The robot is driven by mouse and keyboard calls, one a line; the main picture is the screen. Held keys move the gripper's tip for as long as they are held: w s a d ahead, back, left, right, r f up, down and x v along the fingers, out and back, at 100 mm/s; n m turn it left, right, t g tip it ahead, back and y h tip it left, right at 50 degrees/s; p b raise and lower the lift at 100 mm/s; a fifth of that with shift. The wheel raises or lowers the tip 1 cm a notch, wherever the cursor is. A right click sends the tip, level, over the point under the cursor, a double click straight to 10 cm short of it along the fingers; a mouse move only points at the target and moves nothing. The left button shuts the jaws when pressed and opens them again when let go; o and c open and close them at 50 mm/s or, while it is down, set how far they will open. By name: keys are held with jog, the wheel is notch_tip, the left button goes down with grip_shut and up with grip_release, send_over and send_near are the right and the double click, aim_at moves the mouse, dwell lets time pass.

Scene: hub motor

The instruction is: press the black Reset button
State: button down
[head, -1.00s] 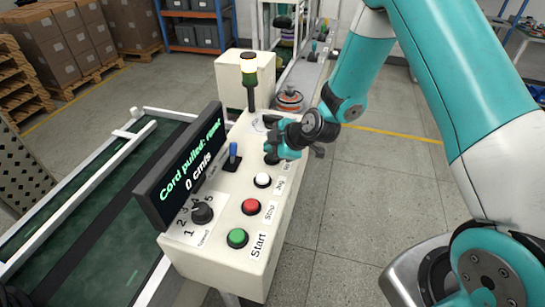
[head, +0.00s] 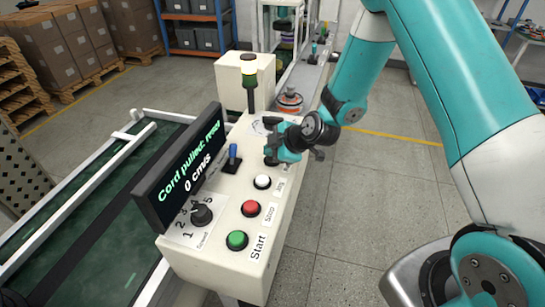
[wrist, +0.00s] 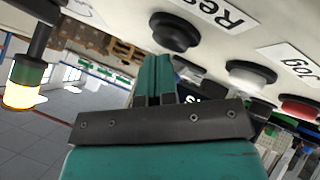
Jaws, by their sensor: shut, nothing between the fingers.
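The black Reset button (wrist: 175,33) shows large in the wrist view, beside a label reading "Res", the rest cut off. My gripper (wrist: 156,62) is shut and empty, its two teal fingers pressed together. In the wrist picture its tips lie just below and left of the button, and a gap seems to remain. In the head view my gripper (head: 287,153) is over the far part of the cream control panel (head: 225,262), and its fingers partly hide the black button (head: 271,160).
A white button (head: 262,182), a red button (head: 250,208) and a green button (head: 237,240) line the panel's right side. A blue-tipped lever (head: 233,155), a speed knob (head: 202,214) and a display (head: 180,170) reading "Cord pulled" are left. A lit beacon (head: 249,75) stands behind.

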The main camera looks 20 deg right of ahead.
jog(key=shift+f+b, duration=0.3)
jog(key=shift+r, duration=0.15)
dwell(0.5)
jog(key=shift+r+p, duration=0.45)
jog(key=shift+r, duration=0.35)
jog(key=shift+r+p, duration=1.3)
jog(key=shift+r, duration=1.2)
